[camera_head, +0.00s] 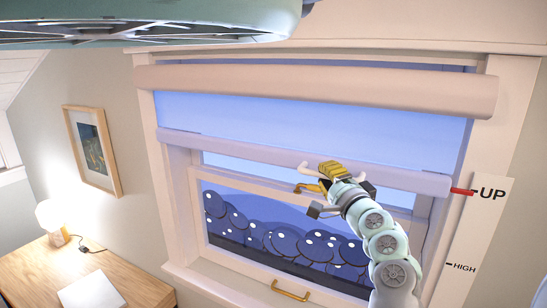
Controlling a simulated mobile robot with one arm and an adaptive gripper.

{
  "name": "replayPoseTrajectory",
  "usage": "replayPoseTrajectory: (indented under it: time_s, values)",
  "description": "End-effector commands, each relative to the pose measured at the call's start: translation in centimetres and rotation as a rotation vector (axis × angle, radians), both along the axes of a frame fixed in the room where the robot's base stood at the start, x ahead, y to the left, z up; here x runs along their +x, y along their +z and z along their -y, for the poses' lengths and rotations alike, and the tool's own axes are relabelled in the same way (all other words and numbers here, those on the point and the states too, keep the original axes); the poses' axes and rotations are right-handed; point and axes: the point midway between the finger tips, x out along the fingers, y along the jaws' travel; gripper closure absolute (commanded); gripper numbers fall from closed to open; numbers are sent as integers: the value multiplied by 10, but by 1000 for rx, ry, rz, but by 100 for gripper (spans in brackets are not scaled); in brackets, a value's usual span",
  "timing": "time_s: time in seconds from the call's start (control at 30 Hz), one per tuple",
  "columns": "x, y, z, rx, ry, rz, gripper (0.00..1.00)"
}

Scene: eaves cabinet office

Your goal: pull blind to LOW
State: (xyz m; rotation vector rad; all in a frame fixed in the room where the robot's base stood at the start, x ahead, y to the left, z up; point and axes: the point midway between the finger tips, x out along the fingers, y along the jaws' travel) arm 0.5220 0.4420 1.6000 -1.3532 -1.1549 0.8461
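The blind hangs from a pale roller (320,88) at the top of the window. Its blue, see-through sheet (310,122) ends in a lavender bottom bar (420,182). A red pointer (461,191) at the bar's right end is level with the UP mark on the white scale (492,193). HIGH (464,266) shows lower; no LOW mark is in view. My gripper (312,178) is at the middle of the bar, overlapping its lower edge in the picture. A small pale piece (304,166) shows by its tip; I cannot tell whether they touch. The finger opening is unclear.
A window sash with a yellow handle (291,291) lies below the bar. A wooden desk (110,273) with a lit lamp (53,222) stands at lower left, under a framed picture (93,149). A pale green object (150,20) covers the top left.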

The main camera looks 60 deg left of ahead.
Motion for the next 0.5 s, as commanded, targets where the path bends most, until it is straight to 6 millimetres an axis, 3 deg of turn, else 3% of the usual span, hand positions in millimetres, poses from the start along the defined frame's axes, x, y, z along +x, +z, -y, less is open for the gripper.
replayPoseTrajectory:
  time_s: [0.1, 0.5]
  values:
    - [0, 0, 0, 0, 0, 0, 100]
    - [1, -1, 0, 0, -2, 1, 100]
